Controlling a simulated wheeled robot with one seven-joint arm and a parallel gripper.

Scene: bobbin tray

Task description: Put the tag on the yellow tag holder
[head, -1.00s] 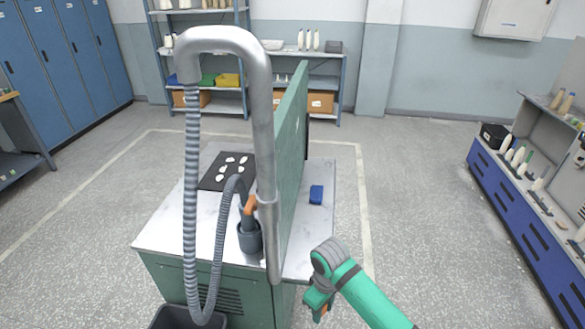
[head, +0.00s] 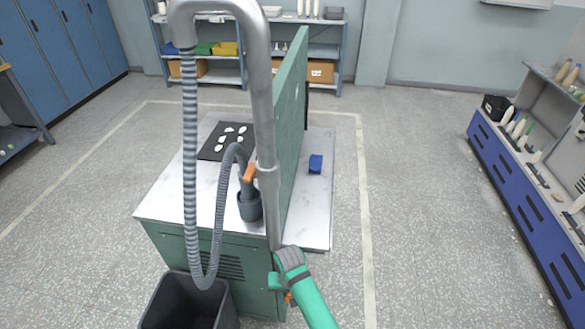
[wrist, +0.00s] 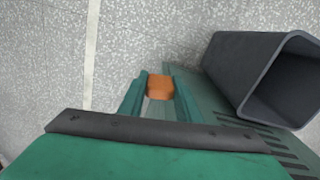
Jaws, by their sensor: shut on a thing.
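My gripper (head: 282,291) is low at the front right corner of the green workbench, close to its side. In the wrist view my gripper (wrist: 158,90) is shut on a small orange piece (wrist: 160,86), which looks like the tag. In the head view only a sliver of orange (head: 288,298) shows at the jaws. A small blue block (head: 315,164) lies on the bench top right of the green divider panel. I cannot make out a yellow tag holder in either view.
A grey pipe (head: 262,90) with a ribbed hose stands before the green panel (head: 293,120). A black mat (head: 207,152) with several white pieces lies on the bench top (head: 180,190). A dark bin (head: 170,309) stands in front. The floor at right is clear.

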